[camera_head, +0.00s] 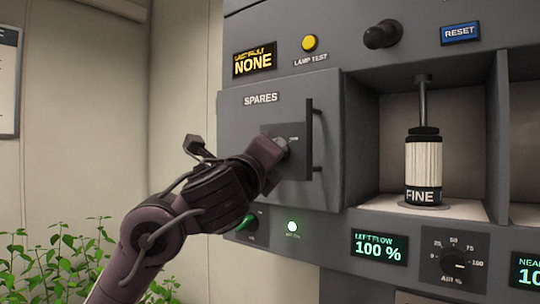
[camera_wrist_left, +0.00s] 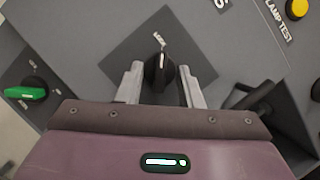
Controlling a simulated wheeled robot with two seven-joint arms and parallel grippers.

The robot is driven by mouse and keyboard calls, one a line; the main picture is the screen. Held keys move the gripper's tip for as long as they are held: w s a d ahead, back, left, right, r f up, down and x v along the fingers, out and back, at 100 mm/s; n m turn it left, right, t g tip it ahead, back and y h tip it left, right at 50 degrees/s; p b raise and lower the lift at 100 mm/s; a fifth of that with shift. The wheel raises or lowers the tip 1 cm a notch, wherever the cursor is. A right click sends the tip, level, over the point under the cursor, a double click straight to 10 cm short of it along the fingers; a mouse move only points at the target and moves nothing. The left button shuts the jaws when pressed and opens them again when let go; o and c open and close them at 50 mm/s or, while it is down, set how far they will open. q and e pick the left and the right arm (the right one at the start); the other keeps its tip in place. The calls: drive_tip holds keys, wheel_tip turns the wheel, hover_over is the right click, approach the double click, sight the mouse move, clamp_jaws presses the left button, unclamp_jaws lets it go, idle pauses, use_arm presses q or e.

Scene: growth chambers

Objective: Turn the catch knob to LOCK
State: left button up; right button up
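The catch knob (camera_wrist_left: 158,72) is a small black knob on a dark square plate (camera_wrist_left: 127,58) in the left wrist view. Its pointer points up toward a small white label (camera_wrist_left: 160,39) that I cannot read surely. The plate also shows on the grey SPARES door (camera_head: 235,112) in the head view, where my gripper covers most of the knob. My left gripper (camera_wrist_left: 158,86) is open, with one finger on each side of the knob. Small gaps seem to show between fingers and knob, so contact is not clear. My right gripper is in neither view.
A dark vertical handle (camera_head: 310,140) stands just right of the plate. A bay at the right holds a white FINE cartridge (camera_head: 423,165). Plants (camera_head: 62,262) fill the lower left.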

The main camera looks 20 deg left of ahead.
use_arm(q)
drive_tip(key=v, duration=0.7)
drive_tip(key=shift+s+b, duration=0.4)
drive_tip(key=shift+b, duration=0.05)
drive_tip(key=shift+f, duration=0.1)
